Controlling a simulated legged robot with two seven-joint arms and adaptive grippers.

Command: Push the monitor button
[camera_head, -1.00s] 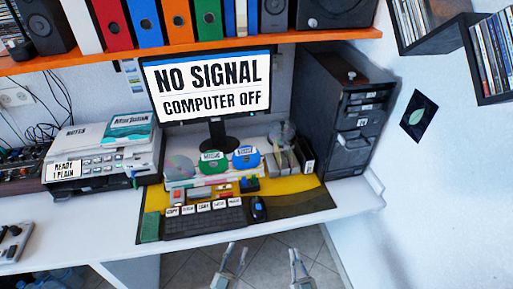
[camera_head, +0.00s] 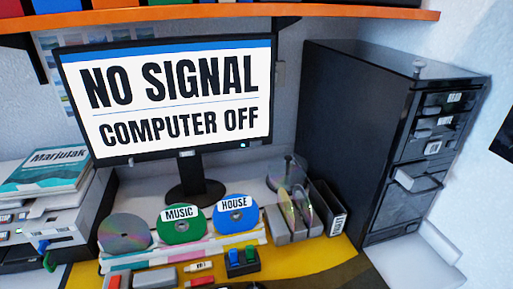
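The monitor (camera_head: 170,95) stands on a dark stand (camera_head: 195,190) on the desk, left of centre. Its screen reads "NO SIGNAL" and "COMPUTER OFF". A small light bluish spot (camera_head: 243,145) shows on the lower right of its black bezel; I cannot tell for sure that it is the button. Neither of my grippers is in view.
Below the monitor are a bare disc (camera_head: 125,234), a green "MUSIC" disc (camera_head: 180,224) and a blue "HOUSE" disc (camera_head: 236,215). Grey disc holders (camera_head: 291,226) stand beside them. An orange shelf (camera_head: 300,12) runs above.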

